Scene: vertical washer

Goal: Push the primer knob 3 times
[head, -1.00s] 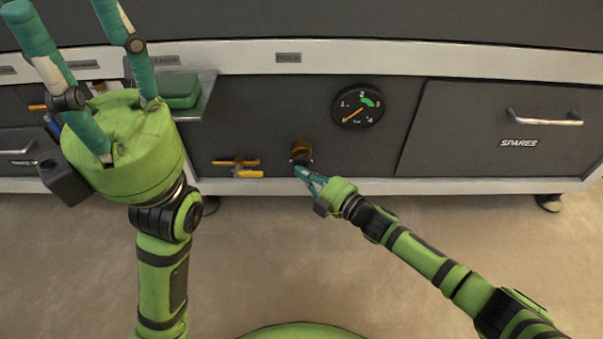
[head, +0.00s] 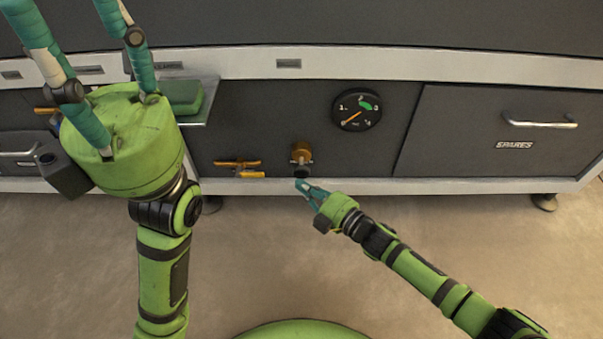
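The primer knob (head: 301,170) is a dark knob on a brass collar (head: 301,152) in the dark front panel, below and left of a round gauge (head: 357,110). The gauge's orange needle points to the lower left, by the low end of the scale. My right gripper (head: 303,186) has its teal fingers close together and looks shut and empty. It is just below and in front of the knob, with a small gap to it. My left gripper (head: 72,15) is raised close to the camera, fingers spread; its tips run past the top edge.
Left of the knob is a brass valve handle (head: 238,166). A green block (head: 182,97) sits on a small shelf (head: 211,100) behind my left gripper. A drawer labelled SPARES (head: 455,135) is at the right. The floor in front is clear.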

